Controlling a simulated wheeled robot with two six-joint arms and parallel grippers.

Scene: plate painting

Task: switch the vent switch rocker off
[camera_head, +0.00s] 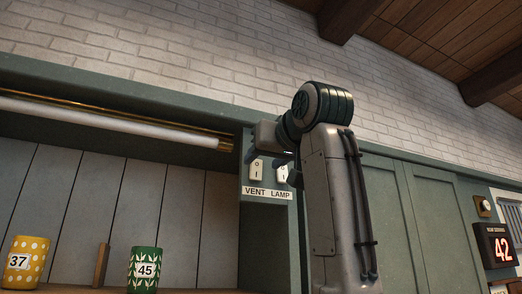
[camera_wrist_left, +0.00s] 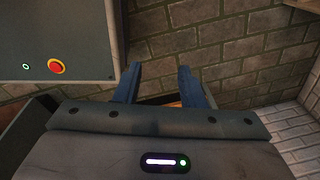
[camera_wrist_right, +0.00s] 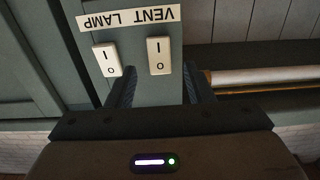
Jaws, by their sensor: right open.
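The white vent switch rocker (camera_head: 256,169) sits on a green-grey panel, above the word VENT. The similar lamp switch rocker (camera_head: 282,174) is to its right, partly behind my right gripper (camera_head: 267,157). In the right wrist view the panel appears upside down. There the vent rocker (camera_wrist_right: 158,56) lies between the lines of the two open fingers of my right gripper (camera_wrist_right: 159,88), and the lamp rocker (camera_wrist_right: 107,60) is near the left finger. I cannot tell whether the fingertips touch the panel, or which way the rocker is tipped. My left gripper (camera_wrist_left: 160,84) is open and empty.
A white tube lamp (camera_head: 100,117) runs left of the panel. The left wrist view shows a red button (camera_wrist_left: 56,66) on a grey box and a brick wall.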

